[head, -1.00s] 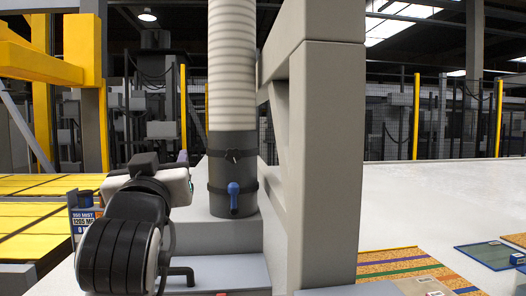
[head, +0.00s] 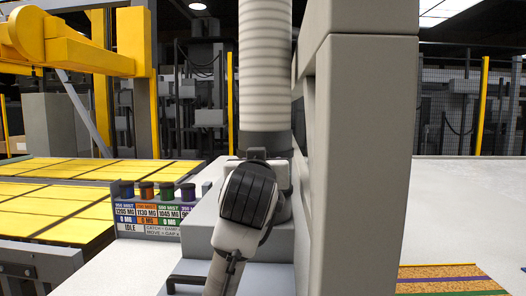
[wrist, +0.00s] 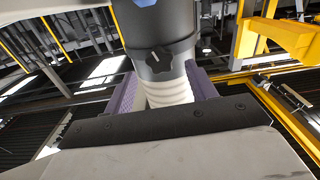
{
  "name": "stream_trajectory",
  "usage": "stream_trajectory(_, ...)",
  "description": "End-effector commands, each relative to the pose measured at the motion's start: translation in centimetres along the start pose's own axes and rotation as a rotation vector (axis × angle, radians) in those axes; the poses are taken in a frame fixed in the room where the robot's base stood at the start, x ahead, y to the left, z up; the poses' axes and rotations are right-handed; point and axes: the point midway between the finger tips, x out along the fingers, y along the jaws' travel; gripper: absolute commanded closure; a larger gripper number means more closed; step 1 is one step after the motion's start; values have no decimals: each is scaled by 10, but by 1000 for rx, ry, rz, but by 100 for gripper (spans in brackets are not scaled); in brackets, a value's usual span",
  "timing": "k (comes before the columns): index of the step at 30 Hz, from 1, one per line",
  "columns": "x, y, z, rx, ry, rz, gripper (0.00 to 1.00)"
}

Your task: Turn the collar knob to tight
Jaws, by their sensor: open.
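The collar knob (wrist: 158,60) is black and lobed, with a small pale mark, on the dark grey collar (wrist: 170,20) in the wrist view. My gripper (wrist: 162,78) is open, its two purple fingers either side of the ribbed hose (wrist: 170,94) and pointing toward the knob. The fingers look apart from the knob; how near they are, I cannot tell. A blue lever (wrist: 145,2) is cut off at the top edge. In the head view, the collar's top (head: 265,142) shows below the hose (head: 265,70); my arm hides the knob and gripper there.
A thick grey post (head: 365,160) stands close right of the hose. A panel (head: 160,215) with coloured knobs is at the left, before yellow slatted platforms (head: 70,185). A striped mat (head: 450,278) lies on the pale surface at the right.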

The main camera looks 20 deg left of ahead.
Motion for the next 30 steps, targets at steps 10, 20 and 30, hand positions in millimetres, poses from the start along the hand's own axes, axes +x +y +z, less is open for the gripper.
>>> stream_trajectory(10, 50, -1, -2, 0, 0, -1, 44)
stream_trajectory(20, 55, 0, 0, 0, 1, -1, 44)
stream_trajectory(30, 54, 0, 0, 0, 1, -1, 83)
